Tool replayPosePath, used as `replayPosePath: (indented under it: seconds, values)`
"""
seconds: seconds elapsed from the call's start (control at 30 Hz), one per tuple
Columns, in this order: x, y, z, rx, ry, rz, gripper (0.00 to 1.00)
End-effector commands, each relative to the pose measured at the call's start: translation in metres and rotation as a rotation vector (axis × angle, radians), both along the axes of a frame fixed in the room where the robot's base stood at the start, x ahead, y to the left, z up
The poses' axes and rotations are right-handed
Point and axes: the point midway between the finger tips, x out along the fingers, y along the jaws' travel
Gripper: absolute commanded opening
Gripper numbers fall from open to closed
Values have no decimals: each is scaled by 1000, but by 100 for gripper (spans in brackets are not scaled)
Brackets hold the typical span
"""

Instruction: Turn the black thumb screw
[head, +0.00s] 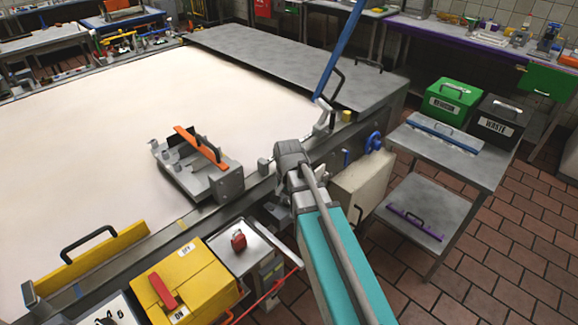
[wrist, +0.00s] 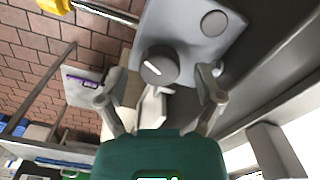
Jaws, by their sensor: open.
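The black thumb screw (wrist: 160,66) shows in the wrist view as a dark round knob with a white line across its face. It sits at the lower left part of a light grey plate (wrist: 190,30). My gripper (wrist: 160,97) is open and empty, with one finger to the lower left of the knob and one to the lower right. The knob appears just beyond the fingertips, roughly centred between them; I cannot tell the remaining distance. In the head view my arm reaches to the machine's edge, and I cannot make out the gripper or the screw there.
In the head view, a grey bracket with an orange bar (head: 201,146) stands on the table edge. A blue lever (head: 340,50) rises behind my arm. A blue handwheel (head: 373,142) is to its right. A yellow box (head: 187,285) and a red knob (head: 239,241) are front left.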

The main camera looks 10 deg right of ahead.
Motion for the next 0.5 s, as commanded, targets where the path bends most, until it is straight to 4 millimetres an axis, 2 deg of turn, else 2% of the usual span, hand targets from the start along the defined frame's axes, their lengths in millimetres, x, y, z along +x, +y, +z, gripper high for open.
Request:
replayPosePath:
  seconds: [0.5]
  values:
    - [-1, -1, 0, 0, 0, -346, 85]
